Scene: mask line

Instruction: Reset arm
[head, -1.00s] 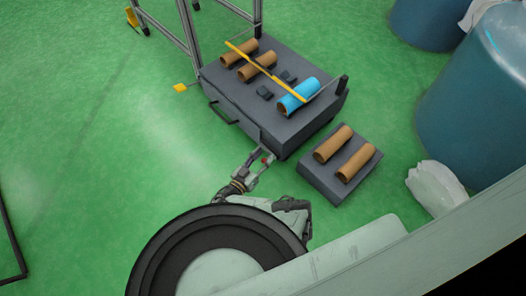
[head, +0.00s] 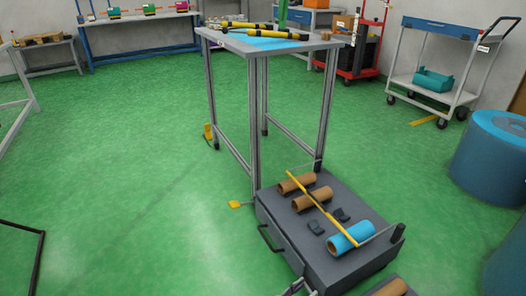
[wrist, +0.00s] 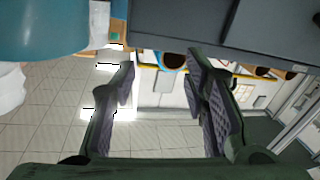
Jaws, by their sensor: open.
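My gripper (wrist: 165,105) is open in the wrist view, its two dark padded fingers spread with nothing between them. In the head view only a small part of my arm's end shows at the bottom edge, beside the front of a low dark grey box (head: 297,254). The box's top carries two brown rolls (head: 297,183) (head: 312,199), a blue roll (head: 350,238) and two small dark blocks. A yellow bar (head: 315,200) lies across it. The wrist view shows the box's grey side (wrist: 250,25) above the fingers, apart from them.
A tall metal-framed table (head: 258,42) stands behind the box. Another brown roll (head: 392,288) shows at the bottom edge. A blue barrel (head: 490,160) stands at the right, and a cart (head: 445,70) behind it. Green floor (head: 130,160) at the left is largely open.

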